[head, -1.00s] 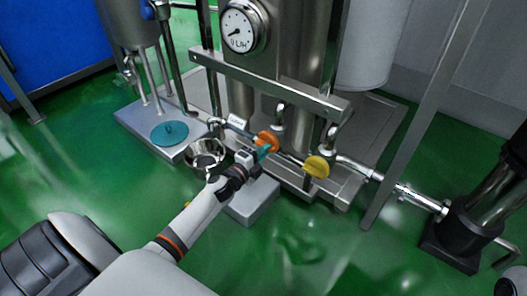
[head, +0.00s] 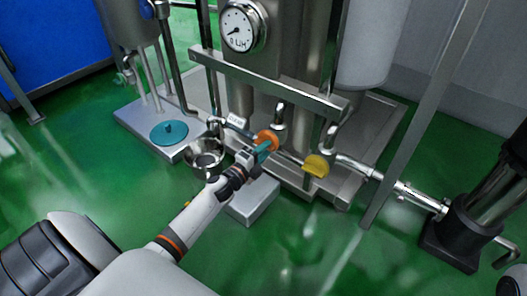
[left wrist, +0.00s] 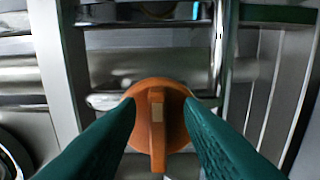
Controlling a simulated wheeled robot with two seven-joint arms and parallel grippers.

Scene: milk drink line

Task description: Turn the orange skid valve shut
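The orange skid valve (head: 269,136) is a round knob on the pipework at the front of the steel skid. In the left wrist view, the orange valve (left wrist: 158,140) shows a raised bar handle with a pale mark, running up and down in the picture. My left gripper (head: 263,147) is at the valve, its teal fingers pointing at it. In the left wrist view, the open fingers (left wrist: 160,112) stand either side of the bar handle, with gaps between them and the bar. They overlap the knob's sides in the picture; I cannot tell whether they touch it. My right gripper is not in view.
A yellow valve (head: 316,166) sits to the right on the same pipework. A steel bowl (head: 204,158), a teal disc (head: 169,132) and a grey block (head: 251,203) are near my left arm. A gauge (head: 242,27) is above. Green floor is free in front.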

